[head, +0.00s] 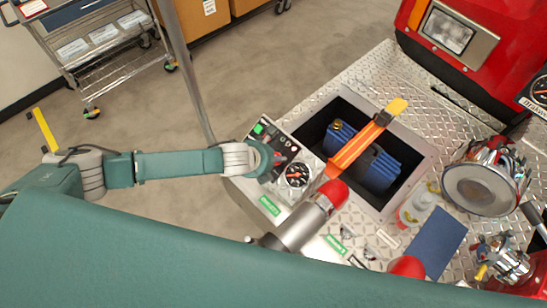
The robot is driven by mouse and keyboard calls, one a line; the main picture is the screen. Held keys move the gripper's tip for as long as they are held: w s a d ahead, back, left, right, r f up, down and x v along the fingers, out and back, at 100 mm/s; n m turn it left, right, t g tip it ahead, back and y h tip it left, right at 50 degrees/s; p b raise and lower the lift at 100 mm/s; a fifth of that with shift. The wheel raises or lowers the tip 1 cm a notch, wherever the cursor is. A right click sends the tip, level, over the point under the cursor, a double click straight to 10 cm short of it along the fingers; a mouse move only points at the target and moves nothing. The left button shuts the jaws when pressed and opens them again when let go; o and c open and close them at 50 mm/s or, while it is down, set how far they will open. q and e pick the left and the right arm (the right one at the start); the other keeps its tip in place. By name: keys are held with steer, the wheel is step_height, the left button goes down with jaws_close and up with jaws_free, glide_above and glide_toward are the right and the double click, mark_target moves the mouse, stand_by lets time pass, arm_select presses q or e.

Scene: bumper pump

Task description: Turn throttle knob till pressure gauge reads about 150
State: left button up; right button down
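The control panel (266,130) is a grey slanted box at the edge of the diamond-plate deck. It carries a round black-faced pressure gauge (297,175) with orange marks; the needle reading is too small to tell. My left arm reaches in from the left, and its gripper (268,160) is at the panel, just left of the gauge. A small red part (278,159) shows at the gripper's tip; I cannot tell whether it is the throttle knob or whether the fingers hold it. The knob is otherwise hidden. My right gripper is not in view.
A wire cart (105,45) stands far left.

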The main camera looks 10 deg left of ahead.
arm_select(q)
steer(key=m, duration=0.4)
steer(key=shift+w+a+r+h, duration=0.2)
steer(key=shift+w+r+h, duration=0.1)
steer(key=shift+w, duration=0.1)
steer(key=shift+d+m+h, duration=0.1)
steer(key=shift+m+h, duration=0.2)
steer(key=shift+m, duration=1.4)
steer(key=shift+d, duration=0.1)
steer(key=o, duration=1.2)
steer(key=shift+c, duration=0.2)
steer(key=shift+s+f, duration=0.1)
steer(key=shift+s, duration=0.05)
steer(key=v, duration=1.2)
steer(key=shift+s, duration=0.1)
